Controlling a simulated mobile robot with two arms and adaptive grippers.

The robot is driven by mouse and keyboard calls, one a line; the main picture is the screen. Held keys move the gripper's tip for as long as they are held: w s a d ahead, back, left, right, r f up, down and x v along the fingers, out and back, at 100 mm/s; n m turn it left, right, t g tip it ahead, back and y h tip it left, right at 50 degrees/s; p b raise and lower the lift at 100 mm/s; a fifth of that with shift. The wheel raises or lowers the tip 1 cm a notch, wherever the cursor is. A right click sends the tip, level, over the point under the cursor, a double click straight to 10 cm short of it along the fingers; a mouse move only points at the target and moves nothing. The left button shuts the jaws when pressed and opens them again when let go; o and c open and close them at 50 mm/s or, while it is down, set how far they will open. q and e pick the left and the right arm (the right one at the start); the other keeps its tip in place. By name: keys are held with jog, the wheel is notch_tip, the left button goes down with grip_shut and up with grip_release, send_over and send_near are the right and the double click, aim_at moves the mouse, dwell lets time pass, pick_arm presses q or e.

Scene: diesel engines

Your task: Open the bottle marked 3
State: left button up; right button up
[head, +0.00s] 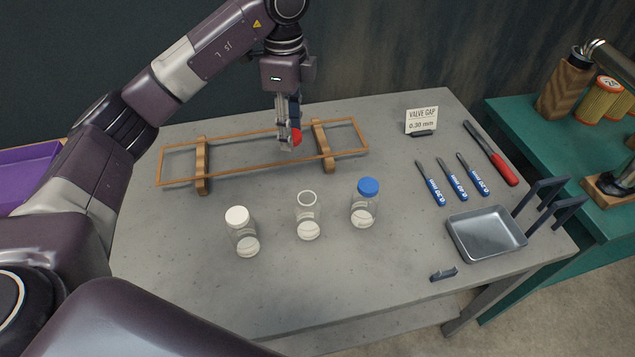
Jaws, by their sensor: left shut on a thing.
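Three clear bottles stand upright in a row on the grey table. The left bottle (245,240) has a white cap (237,216), the middle bottle (308,222) has an open mouth with no cap, and the right bottle (363,212) has a blue cap (368,187). I cannot read any number on them. My left gripper (290,142) is behind the bottles, over the wooden frame, pointing down. It is shut on a small red round thing (297,136) that looks like a cap, partly hidden by the fingers. My right gripper is not in view.
The low wooden frame (202,178) stands at the back of the table. Several blue-handled tools (456,182), a red-handled tool (500,168), a metal tray (487,237) and a "VALVE GAP" sign (421,121) are at right.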

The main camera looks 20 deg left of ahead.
aim_at(296, 197)
pick_arm(q)
notch_tip(296, 197, down, 19)
jog(key=p, duration=0.3)
jog(key=shift+r+p, duration=0.1)
jog(key=shift+p, duration=0.2)
jog(key=shift+f, duration=0.3)
jog(key=shift+f, duration=0.15)
jog(key=o, duration=1.3)
